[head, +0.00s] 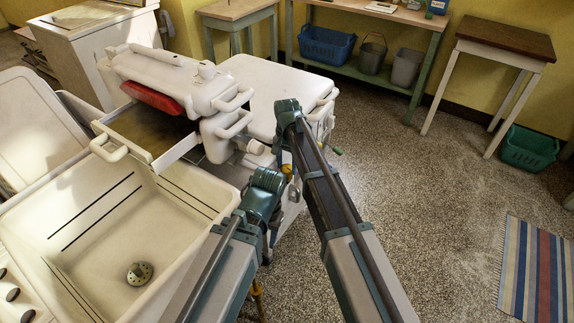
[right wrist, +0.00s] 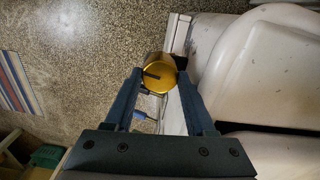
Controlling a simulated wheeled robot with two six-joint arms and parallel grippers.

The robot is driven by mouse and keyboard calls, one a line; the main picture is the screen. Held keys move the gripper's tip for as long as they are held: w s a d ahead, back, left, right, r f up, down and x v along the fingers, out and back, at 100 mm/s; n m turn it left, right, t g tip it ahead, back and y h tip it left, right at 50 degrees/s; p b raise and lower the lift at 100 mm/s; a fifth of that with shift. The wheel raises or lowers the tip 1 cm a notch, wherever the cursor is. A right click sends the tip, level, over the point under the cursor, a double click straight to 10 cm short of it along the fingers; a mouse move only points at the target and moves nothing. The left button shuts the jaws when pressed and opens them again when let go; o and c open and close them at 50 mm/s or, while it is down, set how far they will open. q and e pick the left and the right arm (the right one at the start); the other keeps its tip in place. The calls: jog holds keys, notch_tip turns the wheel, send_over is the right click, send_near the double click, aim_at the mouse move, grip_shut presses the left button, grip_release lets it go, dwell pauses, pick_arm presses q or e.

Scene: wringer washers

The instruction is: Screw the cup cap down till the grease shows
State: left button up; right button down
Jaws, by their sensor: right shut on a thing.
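The cup cap (right wrist: 160,76) is a round brass-yellow cap with a short dark mark on its face. In the right wrist view it sits between the two fingers of my right gripper (right wrist: 160,80), which is shut on it. The cap is beside the white washer body (right wrist: 225,60). In the head view a small yellow patch (head: 287,170) shows between my arms, and my right arm hides most of that spot. I cannot see any grease. My left arm's joint shows in the head view, but its gripper is hidden.
The white washer (head: 270,90) with its wringer (head: 165,80) stands ahead, and a deep sink (head: 100,225) is at the left. A wooden-topped table (head: 510,38), a green basket (head: 528,148) and a striped rug (head: 540,265) are at the right. The speckled floor between is clear.

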jog(key=shift+c, duration=1.2)
grip_release()
